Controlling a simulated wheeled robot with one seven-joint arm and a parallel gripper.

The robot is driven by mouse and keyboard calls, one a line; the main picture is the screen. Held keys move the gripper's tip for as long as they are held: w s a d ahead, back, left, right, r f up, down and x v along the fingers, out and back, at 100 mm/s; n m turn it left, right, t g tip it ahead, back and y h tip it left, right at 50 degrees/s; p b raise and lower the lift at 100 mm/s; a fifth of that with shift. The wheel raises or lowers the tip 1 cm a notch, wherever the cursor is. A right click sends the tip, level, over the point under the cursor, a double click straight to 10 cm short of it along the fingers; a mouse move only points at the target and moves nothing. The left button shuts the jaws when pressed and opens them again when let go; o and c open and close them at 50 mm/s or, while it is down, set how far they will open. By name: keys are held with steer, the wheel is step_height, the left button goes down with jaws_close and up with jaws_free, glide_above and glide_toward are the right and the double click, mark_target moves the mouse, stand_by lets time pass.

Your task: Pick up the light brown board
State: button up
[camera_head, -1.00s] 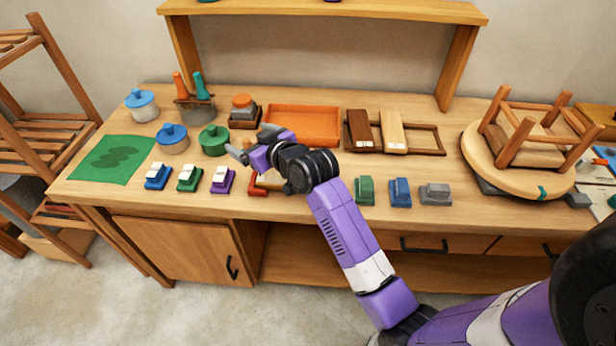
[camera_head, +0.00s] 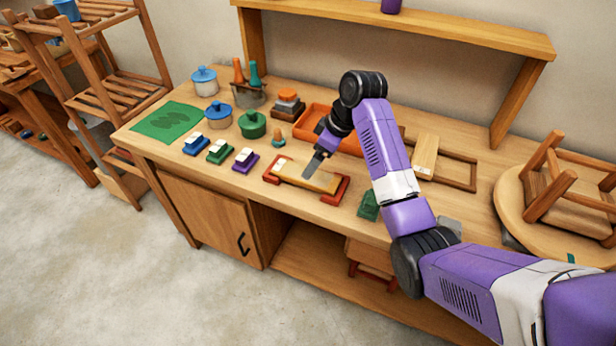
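A light brown board (camera_head: 425,153) lies across a brown wooden frame at the right middle of the workbench. Another tan board (camera_head: 307,176) lies on the bench between red end pieces (camera_head: 335,192). My gripper (camera_head: 313,166) points down at the tan board, its grey tip at or just above the board's upper edge. I cannot tell whether it touches. The finger gap is not clear from this angle. My arm hides the dark brown board area beside the frame.
An orange tray (camera_head: 312,118) lies behind my gripper. Blue, green and purple blocks (camera_head: 245,159) stand to the left, with lidded pots (camera_head: 252,124) behind them. An upturned stool (camera_head: 570,190) sits at the right. A raised shelf (camera_head: 400,22) spans the back.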

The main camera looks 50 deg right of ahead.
mark_target(289, 169)
steer(key=shift+p+x, duration=0.7)
steer(key=shift+x, duration=2.9)
steer(key=shift+d+r, duration=0.1)
steer(key=shift+d, duration=0.05)
steer(key=c, duration=1.7)
